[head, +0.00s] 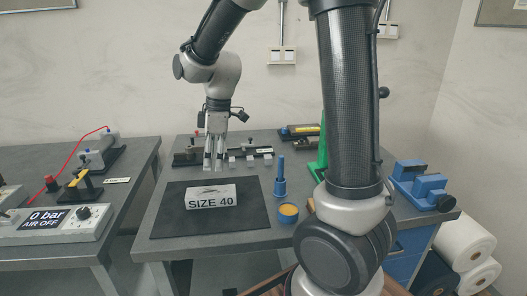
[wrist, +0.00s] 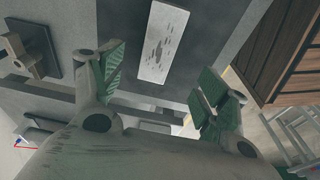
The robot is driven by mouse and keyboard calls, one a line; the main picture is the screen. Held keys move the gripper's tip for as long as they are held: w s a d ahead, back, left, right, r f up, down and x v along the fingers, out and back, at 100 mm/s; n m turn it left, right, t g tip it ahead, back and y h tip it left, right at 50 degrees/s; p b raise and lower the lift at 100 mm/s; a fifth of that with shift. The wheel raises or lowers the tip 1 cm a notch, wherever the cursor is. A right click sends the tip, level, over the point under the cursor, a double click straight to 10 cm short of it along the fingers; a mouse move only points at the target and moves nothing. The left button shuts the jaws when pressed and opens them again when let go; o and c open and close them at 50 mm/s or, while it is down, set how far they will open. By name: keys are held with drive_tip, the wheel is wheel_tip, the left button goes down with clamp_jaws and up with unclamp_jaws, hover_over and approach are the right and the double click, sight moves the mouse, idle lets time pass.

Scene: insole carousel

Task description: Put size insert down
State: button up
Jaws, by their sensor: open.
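A white block labelled "SIZE 40" (head: 211,198), the size insert, lies on a dark mat (head: 170,220) on the grey table. Its top shows grey marks, and it also shows in the wrist view (wrist: 165,45). My gripper (head: 214,168) is open, pointing down just behind and above the block in the head view. In the wrist view my two green-padded fingers (wrist: 160,85) are spread wide with nothing between them. The block lies beyond the fingertips, apart from them.
A blue upright tool (head: 280,180) and a blue cup with orange contents (head: 288,213) stand right of the mat. A fixture row (head: 245,155) is behind my gripper. A blue vise (head: 421,184) is at the right. A pressure panel (head: 50,222) sits on the left table.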

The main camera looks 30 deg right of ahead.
drive_tip(key=s+d+r+m+t, duration=0.1)
drive_tip(key=s+d+r+m, duration=0.2)
drive_tip(key=s, duration=0.4)
drive_tip(key=s+d+r+m+t+h, duration=0.1)
drive_tip(key=s+d+r+m, duration=0.2)
drive_tip(key=s+d+m, duration=0.2)
drive_tip(key=s+d+r+m+t, duration=0.1)
drive_tip(key=s+d+r+m, duration=0.2)
drive_tip(key=s, duration=0.6)
drive_tip(key=shift+d+r+m+h, duration=0.3)
drive_tip(key=shift+d+r+m, duration=0.05)
drive_tip(key=shift+d+m, duration=0.7)
drive_tip(key=shift+a, duration=0.1)
drive_tip(key=shift+c, duration=0.2)
